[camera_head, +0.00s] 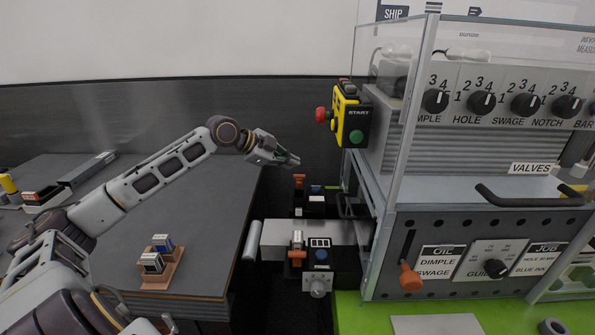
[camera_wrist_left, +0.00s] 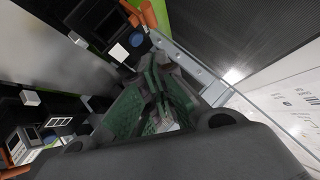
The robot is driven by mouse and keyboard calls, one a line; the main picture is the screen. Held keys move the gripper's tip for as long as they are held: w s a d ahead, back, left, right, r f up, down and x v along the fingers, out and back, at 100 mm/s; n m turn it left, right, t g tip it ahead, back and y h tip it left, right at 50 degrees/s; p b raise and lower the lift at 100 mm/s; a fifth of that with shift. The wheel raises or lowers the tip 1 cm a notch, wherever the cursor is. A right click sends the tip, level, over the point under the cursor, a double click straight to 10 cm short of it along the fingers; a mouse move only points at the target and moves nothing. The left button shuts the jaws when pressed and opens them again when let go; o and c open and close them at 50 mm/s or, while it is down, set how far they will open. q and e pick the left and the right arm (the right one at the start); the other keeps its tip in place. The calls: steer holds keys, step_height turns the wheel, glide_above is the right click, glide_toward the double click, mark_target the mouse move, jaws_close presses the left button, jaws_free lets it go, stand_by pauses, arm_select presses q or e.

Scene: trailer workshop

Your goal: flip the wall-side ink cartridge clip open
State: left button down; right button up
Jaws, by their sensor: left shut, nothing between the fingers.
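The wall-side ink cartridge clip (camera_head: 299,181) is a small orange lever on a dark unit at the far end of the gap between the bench and the machine. I cannot tell whether it is open or shut. A nearer orange clip (camera_head: 297,240) stands on a similar unit. My left gripper (camera_head: 296,161) is shut and empty, just above and slightly left of the wall-side clip, apart from it. The wrist view shows the shut green-padded fingers (camera_wrist_left: 158,110) and an orange clip (camera_wrist_left: 148,14) at the top; I cannot tell which clip it is. My right gripper is out of view.
The machine's clear-walled frame (camera_head: 404,110) and a yellow START box (camera_head: 351,116) stand close on the right. The grey bench (camera_head: 213,210) at left holds a wooden cartridge stand (camera_head: 158,281).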

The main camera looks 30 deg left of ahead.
arm_select(q)
steer(key=shift+w, duration=0.6)
steer(key=p, duration=0.2)
glide_above(299, 182)
steer(key=s, duration=0.1)
step_height(299, 182, down, 6)
steer(key=shift+s+d+r, duration=0.1)
steer(key=shift+s+r, duration=0.05)
steer(key=shift+r, duration=0.1)
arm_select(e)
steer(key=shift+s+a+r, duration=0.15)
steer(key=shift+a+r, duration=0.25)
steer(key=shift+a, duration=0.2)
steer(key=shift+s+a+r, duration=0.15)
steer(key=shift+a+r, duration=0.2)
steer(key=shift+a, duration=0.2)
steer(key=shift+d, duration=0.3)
arm_select(q)
steer(key=shift+r, duration=0.1)
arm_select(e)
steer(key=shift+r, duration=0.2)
